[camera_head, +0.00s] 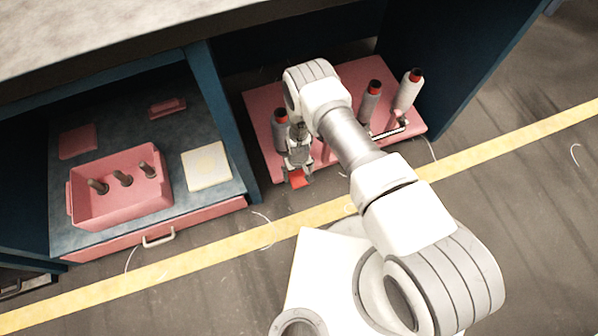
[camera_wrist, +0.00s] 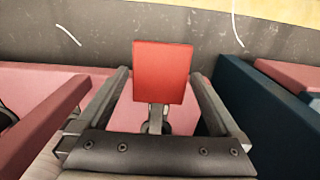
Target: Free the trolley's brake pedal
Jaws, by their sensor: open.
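The trolley (camera_head: 260,100) is a pink platform with several spools standing on it. Its brake pedal is a red plate (camera_head: 298,178) at the trolley's front edge, below my gripper (camera_head: 298,164). In the wrist view the red pedal (camera_wrist: 162,70) stands upright in the picture on a grey stem. The fingers of my gripper (camera_wrist: 160,76) are open, one to the left and one to the right of the pedal, with gaps on both sides. I cannot tell the pedal's exact tilt or how far the fingertips are above it.
Left of the trolley, a blue cabinet shelf holds a pink bin (camera_head: 120,190) with several dark pegs, a cream pad (camera_head: 206,165) and small pink pieces. A blue panel (camera_head: 225,125) separates shelf and trolley. Grey floor with a yellow line (camera_head: 500,143) lies in front, with loose thread scraps.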

